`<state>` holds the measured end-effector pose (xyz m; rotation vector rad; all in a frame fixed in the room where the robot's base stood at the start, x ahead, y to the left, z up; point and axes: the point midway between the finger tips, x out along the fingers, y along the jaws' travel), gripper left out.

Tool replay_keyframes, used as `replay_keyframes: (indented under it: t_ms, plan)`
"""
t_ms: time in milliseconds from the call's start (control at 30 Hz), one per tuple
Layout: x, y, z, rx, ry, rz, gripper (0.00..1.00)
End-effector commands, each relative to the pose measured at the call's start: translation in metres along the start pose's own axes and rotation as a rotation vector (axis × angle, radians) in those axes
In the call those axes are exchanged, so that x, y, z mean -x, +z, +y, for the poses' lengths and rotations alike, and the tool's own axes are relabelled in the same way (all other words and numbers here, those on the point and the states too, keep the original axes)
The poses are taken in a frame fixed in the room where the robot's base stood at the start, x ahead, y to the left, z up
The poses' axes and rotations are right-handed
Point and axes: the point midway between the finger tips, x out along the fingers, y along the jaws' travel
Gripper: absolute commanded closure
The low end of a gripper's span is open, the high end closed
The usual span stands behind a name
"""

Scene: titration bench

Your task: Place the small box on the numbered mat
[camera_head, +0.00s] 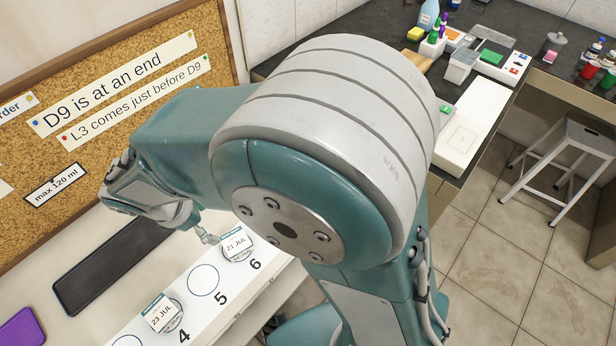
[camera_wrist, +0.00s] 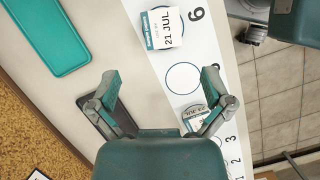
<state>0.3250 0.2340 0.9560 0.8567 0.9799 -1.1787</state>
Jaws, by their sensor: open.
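The numbered mat (camera_head: 255,280) is a long white strip with black numbers and printed circles. One small box (camera_head: 236,243), labelled 21 JUL, sits at circle 6; it also shows in the wrist view (camera_wrist: 163,28). Another small box (camera_head: 162,314), labelled 23 JUL, sits by number 4; in the wrist view (camera_wrist: 202,122) a finger partly covers it. Circle 5 (camera_head: 203,280) is empty. My gripper (camera_wrist: 162,82) is open with nothing between its fingers, above the mat's edge. In the head view my gripper (camera_head: 205,237) shows just left of the 21 JUL box.
A dark flat tray (camera_head: 100,270) and a purple item (camera_head: 22,327) lie left of the mat. A teal tray (camera_wrist: 45,35) shows in the wrist view. A corkboard (camera_head: 90,110) with notes stands behind. A dark side bench (camera_head: 365,25) holds bottles and boxes; a stool (camera_head: 575,150) stands right.

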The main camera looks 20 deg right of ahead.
Motion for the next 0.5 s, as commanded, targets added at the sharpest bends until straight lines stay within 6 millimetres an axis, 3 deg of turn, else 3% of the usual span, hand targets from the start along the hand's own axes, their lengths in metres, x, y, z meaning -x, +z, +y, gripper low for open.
replay_keyframes:
  t_ms: [200, 500]
  plan:
    - [0.029, 0.090, -0.004, -0.456, 0.011, 0.147, 0.00]
    - [0.055, 0.187, -0.044, -1.101, 0.034, 0.342, 0.00]
